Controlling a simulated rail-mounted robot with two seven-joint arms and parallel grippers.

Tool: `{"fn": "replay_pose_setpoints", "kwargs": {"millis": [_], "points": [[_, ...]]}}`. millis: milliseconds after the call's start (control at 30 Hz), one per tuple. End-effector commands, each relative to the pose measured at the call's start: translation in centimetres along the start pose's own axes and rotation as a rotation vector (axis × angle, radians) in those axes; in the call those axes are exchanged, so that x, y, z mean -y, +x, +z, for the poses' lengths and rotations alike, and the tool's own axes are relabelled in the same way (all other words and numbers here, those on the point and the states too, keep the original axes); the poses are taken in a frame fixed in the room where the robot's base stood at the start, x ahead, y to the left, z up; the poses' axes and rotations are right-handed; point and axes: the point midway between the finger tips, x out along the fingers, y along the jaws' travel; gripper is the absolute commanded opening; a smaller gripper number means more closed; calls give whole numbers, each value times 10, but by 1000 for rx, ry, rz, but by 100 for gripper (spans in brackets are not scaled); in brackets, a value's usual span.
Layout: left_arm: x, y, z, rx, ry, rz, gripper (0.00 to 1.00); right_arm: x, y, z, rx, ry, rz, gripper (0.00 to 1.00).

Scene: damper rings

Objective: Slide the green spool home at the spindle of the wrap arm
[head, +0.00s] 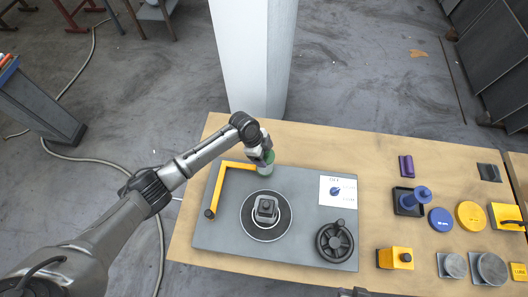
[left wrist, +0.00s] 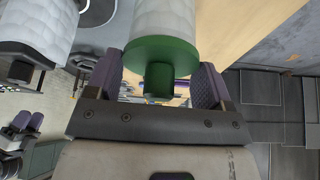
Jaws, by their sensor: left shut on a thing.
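The green spool (head: 265,169) is at the free end of the yellow wrap arm (head: 238,164), near the back edge of the grey plate. My left gripper (head: 266,157) is shut on it from above. In the left wrist view the spool shows a green flange (left wrist: 160,53) and a green hub between my purple finger pads, with a white wrapped roll (left wrist: 163,18) beyond the flange. The spindle is hidden, so I cannot tell how far the spool sits on it.
A blue spool (head: 420,193), discs and yellow boxes stand at the right. A white pillar (head: 254,60) rises behind the table.

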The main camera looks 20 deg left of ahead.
Motion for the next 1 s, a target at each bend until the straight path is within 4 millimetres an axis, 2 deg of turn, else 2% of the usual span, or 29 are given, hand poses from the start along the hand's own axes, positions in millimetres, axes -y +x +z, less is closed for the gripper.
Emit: {"fn": "replay_pose_setpoints", "kwargs": {"millis": [967,1000], "points": [[0,5,2,-1,0,0,36,-3,4,2,1,-9,7,43],[0,5,2,-1,0,0,78,-2,3,2,1,-8,7,43]]}}
